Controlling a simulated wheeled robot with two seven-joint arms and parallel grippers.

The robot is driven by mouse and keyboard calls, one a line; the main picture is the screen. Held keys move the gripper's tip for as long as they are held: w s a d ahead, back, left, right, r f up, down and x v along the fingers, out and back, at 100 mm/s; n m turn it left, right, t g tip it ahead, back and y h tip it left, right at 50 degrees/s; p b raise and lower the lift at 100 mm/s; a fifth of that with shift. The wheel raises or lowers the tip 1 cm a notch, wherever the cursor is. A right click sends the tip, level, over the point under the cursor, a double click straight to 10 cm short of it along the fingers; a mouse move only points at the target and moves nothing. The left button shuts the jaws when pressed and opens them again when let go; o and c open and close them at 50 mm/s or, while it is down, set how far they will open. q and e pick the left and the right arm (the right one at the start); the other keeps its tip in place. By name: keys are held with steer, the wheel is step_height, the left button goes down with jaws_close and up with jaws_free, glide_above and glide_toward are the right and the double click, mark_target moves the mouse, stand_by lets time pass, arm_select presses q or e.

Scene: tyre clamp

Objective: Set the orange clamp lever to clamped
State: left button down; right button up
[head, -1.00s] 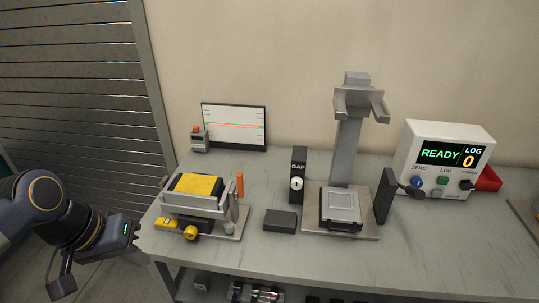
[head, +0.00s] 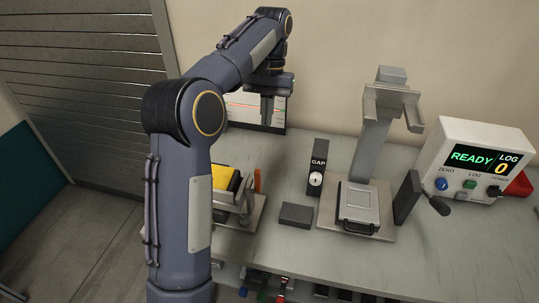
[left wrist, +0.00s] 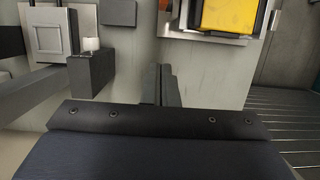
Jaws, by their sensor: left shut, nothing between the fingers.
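The orange clamp lever (head: 257,180) stands upright at the right side of the tyre clamp fixture (head: 243,212). My left arm hides much of the fixture. A yellow-topped block (head: 222,178) sits in the fixture and also shows in the left wrist view (left wrist: 228,14). A bit of the lever shows at the top edge of the left wrist view (left wrist: 163,5). My right gripper is out of view.
Further right are a grey press stand (head: 370,145) and a white READY box (head: 470,160). The screen (head: 240,108) is close behind my gripper.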

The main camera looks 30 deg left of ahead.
mark_target(258, 181)
arm_select(q)
steer(key=shift+f, duration=0.1)
steer(key=s+d+f, duration=0.1)
steer(key=s+f, duration=0.5)
steer(key=f, duration=0.3)
steer(key=shift+s+d+f, duration=0.2)
steer(key=shift+d+f, duration=0.05)
steer(key=shift+f, duration=0.05)
stand_by(0.4)
steer(key=shift+s+r+t+b, duration=0.1)
steer(key=shift+s+t+b, duration=0.25)
steer(key=shift+b, duration=0.4)
